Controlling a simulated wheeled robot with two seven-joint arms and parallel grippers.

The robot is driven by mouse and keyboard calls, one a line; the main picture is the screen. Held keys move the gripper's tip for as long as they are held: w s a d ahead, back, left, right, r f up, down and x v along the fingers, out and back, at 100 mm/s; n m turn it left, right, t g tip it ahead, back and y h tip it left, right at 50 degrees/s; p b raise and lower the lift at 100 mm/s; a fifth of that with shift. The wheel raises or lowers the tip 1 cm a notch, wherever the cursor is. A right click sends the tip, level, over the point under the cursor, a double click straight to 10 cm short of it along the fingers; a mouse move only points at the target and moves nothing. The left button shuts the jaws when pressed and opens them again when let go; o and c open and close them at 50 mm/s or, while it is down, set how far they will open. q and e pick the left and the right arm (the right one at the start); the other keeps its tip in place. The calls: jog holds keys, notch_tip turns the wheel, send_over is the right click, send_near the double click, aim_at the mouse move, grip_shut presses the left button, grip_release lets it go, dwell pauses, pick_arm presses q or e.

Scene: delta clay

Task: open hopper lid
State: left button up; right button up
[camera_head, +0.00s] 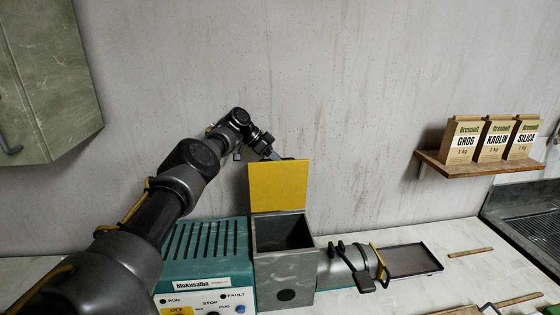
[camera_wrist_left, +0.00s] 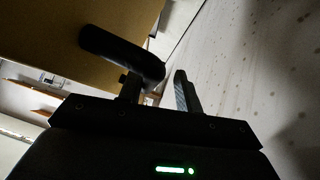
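The hopper (camera_head: 287,272) is a grey open-topped box on the teal machine, and its dark inside shows. Its yellow lid (camera_head: 279,186) stands upright at the back edge of the opening. A dark rounded bar (camera_wrist_left: 120,53), perhaps the lid's handle, lies by the left finger; contact cannot be told. My right gripper is not in view.
The teal machine (camera_head: 205,250) with its front panel is left of the hopper. A grey barrel with black levers (camera_head: 362,278) and a dark tray (camera_head: 412,260) are to the right. A shelf (camera_head: 480,166) holds paper bags. A green cabinet (camera_head: 45,80) hangs upper left.

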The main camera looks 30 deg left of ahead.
pick_arm(q)
jog(key=shift+d+r, duration=0.15)
jog(key=v, duration=1.1)
dwell(0.3)
